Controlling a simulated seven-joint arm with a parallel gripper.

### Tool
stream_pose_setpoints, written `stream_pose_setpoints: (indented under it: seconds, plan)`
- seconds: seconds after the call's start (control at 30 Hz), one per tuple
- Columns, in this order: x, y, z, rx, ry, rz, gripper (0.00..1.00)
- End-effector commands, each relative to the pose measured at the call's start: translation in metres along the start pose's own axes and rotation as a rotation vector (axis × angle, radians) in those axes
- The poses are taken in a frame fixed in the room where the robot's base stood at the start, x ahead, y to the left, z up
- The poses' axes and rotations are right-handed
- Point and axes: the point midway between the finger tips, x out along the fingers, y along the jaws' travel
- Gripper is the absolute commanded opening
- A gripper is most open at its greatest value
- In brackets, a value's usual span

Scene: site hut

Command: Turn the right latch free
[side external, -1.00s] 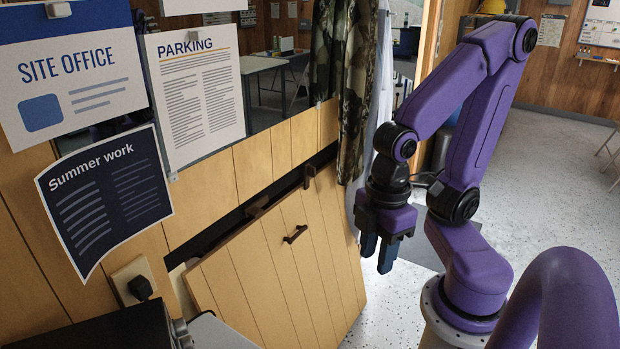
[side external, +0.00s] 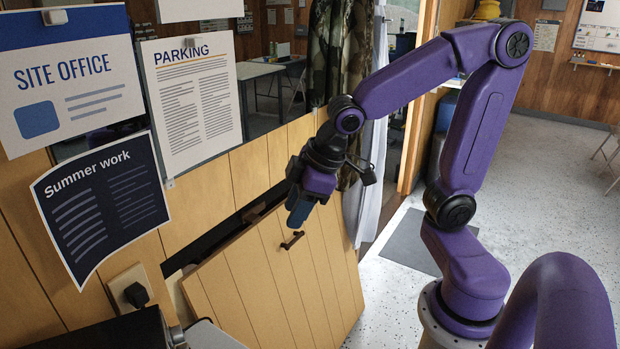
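A slatted light-wood panel (side external: 250,285) with a dark handle (side external: 292,240) stands tilted against the wood wall, with a dark gap along its top edge. The left latch (side external: 255,212), a small dark brown piece, sits at the panel's top edge. The right latch does not show; my arm's end covers that stretch of the top edge. My gripper (side external: 298,214) has blue fingers pointing down, in front of the upper right part of the panel, just above the handle in the picture. The fingers overlap from this side, so their gap and any contact cannot be told.
Paper notices (side external: 195,100) cover the wall at left. A socket with a black plug (side external: 135,293) and a dark box (side external: 100,330) are at lower left.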

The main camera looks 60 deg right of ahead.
Motion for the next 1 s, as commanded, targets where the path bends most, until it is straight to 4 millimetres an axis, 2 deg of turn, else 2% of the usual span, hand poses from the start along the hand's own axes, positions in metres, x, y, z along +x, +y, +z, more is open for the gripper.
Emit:
stream_pose_setpoints:
  seconds: [0.03,0.2,0.33,0.47,0.57,0.7,0.9,1.0]
  plan:
    - [0.009,0.023,-0.008,0.049,0.034,0.039,0.37]
    - [0.030,0.104,-0.031,0.173,0.185,0.165,0.37]
    - [0.039,0.168,-0.033,0.244,0.294,0.251,0.37]
    - [0.043,0.229,-0.022,0.302,0.397,0.325,0.37]
    - [0.043,0.271,-0.006,0.339,0.474,0.372,0.37]
    - [0.038,0.324,0.028,0.385,0.581,0.425,0.37]
    - [0.023,0.378,0.094,0.447,0.740,0.476,0.37]
    - [0.012,0.393,0.128,0.473,0.819,0.492,0.37]
